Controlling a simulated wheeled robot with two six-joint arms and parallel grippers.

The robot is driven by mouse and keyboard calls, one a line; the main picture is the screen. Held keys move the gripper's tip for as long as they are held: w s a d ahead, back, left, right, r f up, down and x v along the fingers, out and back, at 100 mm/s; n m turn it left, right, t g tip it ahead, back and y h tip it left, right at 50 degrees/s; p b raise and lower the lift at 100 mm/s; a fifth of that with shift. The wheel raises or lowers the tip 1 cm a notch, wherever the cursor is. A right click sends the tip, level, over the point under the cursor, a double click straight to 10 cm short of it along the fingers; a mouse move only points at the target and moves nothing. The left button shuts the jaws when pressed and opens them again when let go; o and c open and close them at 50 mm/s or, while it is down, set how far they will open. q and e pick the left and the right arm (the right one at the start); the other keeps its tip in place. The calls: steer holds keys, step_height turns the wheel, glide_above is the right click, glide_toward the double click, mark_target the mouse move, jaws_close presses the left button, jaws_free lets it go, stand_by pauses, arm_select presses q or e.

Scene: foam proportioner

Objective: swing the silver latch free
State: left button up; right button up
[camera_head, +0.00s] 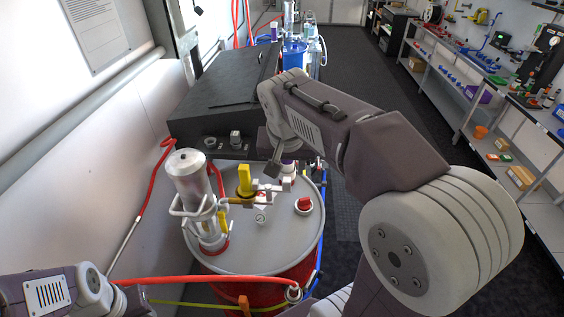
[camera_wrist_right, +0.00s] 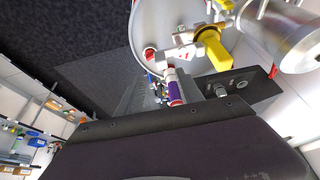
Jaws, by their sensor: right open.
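A grey drum lid (camera_head: 240,258) with fittings on it fills the lower middle of the head view. On it are a silver canister (camera_head: 187,172), a yellow handle (camera_head: 244,182) and a small gauge (camera_head: 260,217). I cannot make out for certain which part is the silver latch. My right gripper (camera_head: 273,165) is over the far side of the lid, near the fittings, with nothing seen in it. Its arm hides part of the area behind. The right wrist view shows the yellow handle (camera_wrist_right: 212,47) and pale pipe fittings (camera_wrist_right: 178,54) beyond my gripper's dark body. My left gripper is outside the views.
A red hose (camera_head: 200,281) crosses the drum's near side. A red knob (camera_head: 304,203) sits at the lid's right. A black cabinet (camera_head: 215,95) stands behind the drum. The wall is close on the left. Open floor (camera_head: 345,70) lies beyond, with shelves (camera_head: 465,85) at the right.

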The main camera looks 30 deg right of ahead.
mark_target(287, 180)
steer(key=x, duration=0.3)
steer(key=p+x, duration=0.1)
steer(key=x, duration=0.1)
steer(key=shift+w+a+f, duration=0.2)
steer(key=shift+w, duration=0.2)
steer(key=x, duration=0.2)
steer(key=shift+d+f+p, duration=0.25)
steer(key=shift+f+p, duration=0.05)
steer(key=shift+f, duration=0.1)
steer(key=shift+d+f, duration=0.2)
steer(key=shift+f, duration=0.25)
steer(key=shift+w+a, duration=0.1)
steer(key=c, duration=0.8)
jaws_close()
